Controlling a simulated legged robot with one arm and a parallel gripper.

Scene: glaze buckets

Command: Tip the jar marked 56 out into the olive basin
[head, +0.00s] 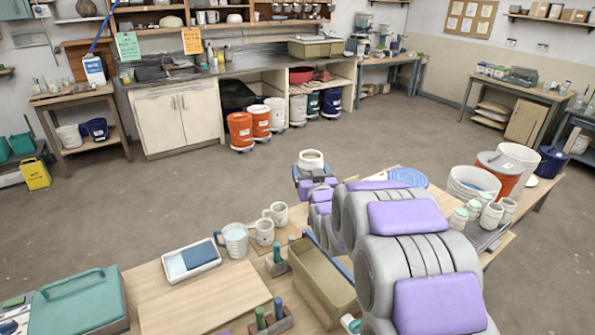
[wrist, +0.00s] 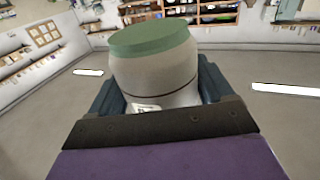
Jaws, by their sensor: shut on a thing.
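My gripper (head: 314,178) is shut on a pale jar (head: 311,159), held up beyond the table's far edge. In the wrist view the same jar (wrist: 155,75) sits between the dark jaws, with a green band at its top and a dark line round its body. A small white label (wrist: 146,107) shows low on it, partly hidden by the jaw; I cannot read its number. The olive basin (head: 318,276) stands on the table, nearer than the jar and left of my arm. My arm hides part of its right side.
Mugs (head: 265,232) and a measuring jug (head: 235,240) stand left of the basin. A tool block (head: 271,322) is close to its near left side. Several green-topped jars (head: 474,209) and white buckets (head: 473,186) stand on the right.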

